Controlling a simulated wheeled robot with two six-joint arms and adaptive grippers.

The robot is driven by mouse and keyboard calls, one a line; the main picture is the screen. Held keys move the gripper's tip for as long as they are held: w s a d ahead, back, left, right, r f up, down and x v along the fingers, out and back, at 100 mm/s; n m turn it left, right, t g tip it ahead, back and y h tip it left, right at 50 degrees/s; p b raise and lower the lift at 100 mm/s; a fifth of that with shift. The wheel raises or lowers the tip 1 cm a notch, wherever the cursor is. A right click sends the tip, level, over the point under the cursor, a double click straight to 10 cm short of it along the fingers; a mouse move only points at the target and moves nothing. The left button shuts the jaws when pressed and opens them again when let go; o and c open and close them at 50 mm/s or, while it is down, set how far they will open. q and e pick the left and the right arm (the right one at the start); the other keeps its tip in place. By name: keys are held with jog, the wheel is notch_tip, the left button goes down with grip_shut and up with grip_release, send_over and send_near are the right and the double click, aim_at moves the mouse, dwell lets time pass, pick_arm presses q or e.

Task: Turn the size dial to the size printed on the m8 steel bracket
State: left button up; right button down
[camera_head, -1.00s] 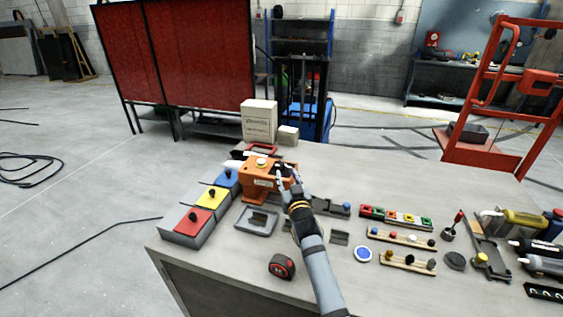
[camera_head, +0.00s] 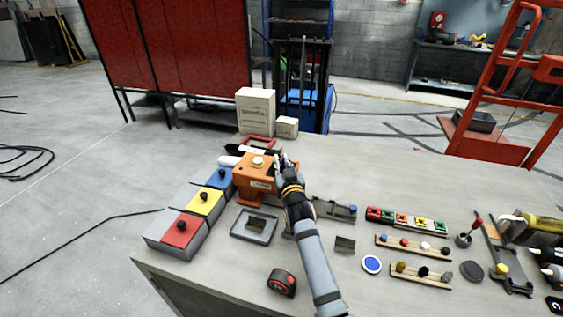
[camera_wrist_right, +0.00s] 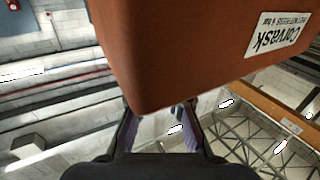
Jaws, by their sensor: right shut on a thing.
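An orange machine (camera_head: 255,178) with a pale round cap on top stands near the far left of the bench. My right gripper (camera_head: 281,163) is at its right side, shut on what seems to be the size dial, which the fingers and machine hide. In the right wrist view the orange housing (camera_wrist_right: 190,50), labelled "Corvask", fills the top, and the fingers (camera_wrist_right: 160,112) reach up to its lower edge. A grey tray (camera_head: 240,235) holding a small dark metal piece (camera_head: 256,224) stands in front of the machine. I cannot read a size on any piece. My left gripper is out of view.
Red, yellow and blue bins (camera_head: 178,233) line the left edge. A tape measure (camera_head: 282,282) lies in front. Small metal pieces (camera_head: 345,244), a row of coloured blocks (camera_head: 406,221) and wooden racks (camera_head: 412,247) lie to the right. Cartons (camera_head: 256,111) stand behind.

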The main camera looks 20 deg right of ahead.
jog(key=shift+p, duration=0.4)
jog(key=shift+n+y+p, duration=0.55)
jog(key=shift+n+y, duration=0.05)
jog(key=shift+y, duration=0.2)
jog(key=shift+f+y, duration=0.2)
jog(key=shift+y, duration=0.1)
jog(key=n+y+b, duration=0.1)
jog(key=b, duration=0.1)
jog(key=n+y+b, duration=0.1)
jog(key=b, duration=0.2)
jog(key=y+b, duration=0.2)
jog(key=shift+f+n+g, duration=0.25)
jog(key=shift+n+g, duration=0.05)
jog(key=shift+n, duration=0.1)
jog(key=shift+r+b, duration=0.1)
jog(key=shift+b, duration=0.2)
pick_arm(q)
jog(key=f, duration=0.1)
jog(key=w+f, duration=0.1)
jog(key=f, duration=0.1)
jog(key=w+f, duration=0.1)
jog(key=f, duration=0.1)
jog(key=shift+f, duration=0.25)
pick_arm(e)
jog(key=shift+r, duration=0.15)
